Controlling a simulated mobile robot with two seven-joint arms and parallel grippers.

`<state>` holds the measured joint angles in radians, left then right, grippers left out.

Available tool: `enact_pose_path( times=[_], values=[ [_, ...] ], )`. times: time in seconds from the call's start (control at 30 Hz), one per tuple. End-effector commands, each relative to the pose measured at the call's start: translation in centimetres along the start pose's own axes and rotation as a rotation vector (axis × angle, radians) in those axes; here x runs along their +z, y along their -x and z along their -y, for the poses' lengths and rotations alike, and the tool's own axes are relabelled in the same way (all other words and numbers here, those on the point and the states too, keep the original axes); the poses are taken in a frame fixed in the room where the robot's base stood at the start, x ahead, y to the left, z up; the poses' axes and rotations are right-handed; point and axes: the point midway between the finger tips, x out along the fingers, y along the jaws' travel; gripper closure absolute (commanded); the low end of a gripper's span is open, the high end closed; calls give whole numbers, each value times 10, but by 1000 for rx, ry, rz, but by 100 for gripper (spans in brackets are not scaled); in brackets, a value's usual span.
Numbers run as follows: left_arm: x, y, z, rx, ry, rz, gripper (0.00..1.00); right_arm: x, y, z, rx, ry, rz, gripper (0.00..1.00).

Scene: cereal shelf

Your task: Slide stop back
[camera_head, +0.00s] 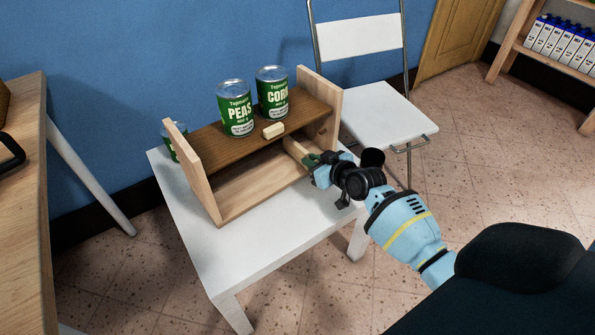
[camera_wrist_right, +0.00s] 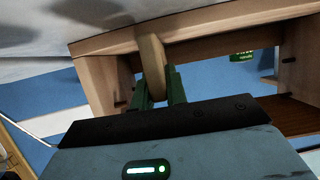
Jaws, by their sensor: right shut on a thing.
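A small wooden shelf unit (camera_head: 205,185) stands on a white table (camera_head: 250,262). A wooden bar (camera_head: 297,149), which looks like the stop, lies in the lower opening near the unit's right side. My right gripper (camera_head: 313,160) is at that opening, shut on the near end of the bar. In the right wrist view the green fingers (camera_wrist_right: 160,88) are on either side of the bar (camera_wrist_right: 151,62). A pale block (camera_head: 273,130) sits at the upper board's front edge. My left gripper is not in view.
Another can (camera_head: 173,141) is partly hidden behind the left side panel. A white chair (camera_head: 385,115) is behind at right. The table front is clear.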

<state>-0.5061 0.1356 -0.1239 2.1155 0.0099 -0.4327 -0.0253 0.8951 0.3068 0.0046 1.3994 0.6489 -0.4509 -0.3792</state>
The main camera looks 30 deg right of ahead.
Motion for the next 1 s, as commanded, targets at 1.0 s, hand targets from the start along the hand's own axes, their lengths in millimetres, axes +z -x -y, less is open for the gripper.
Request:
enact_pose_path(
  times=[1.0],
  values=[
    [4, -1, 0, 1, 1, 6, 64, 0, 1, -12, 0, -1, 0, 64]
  ],
)
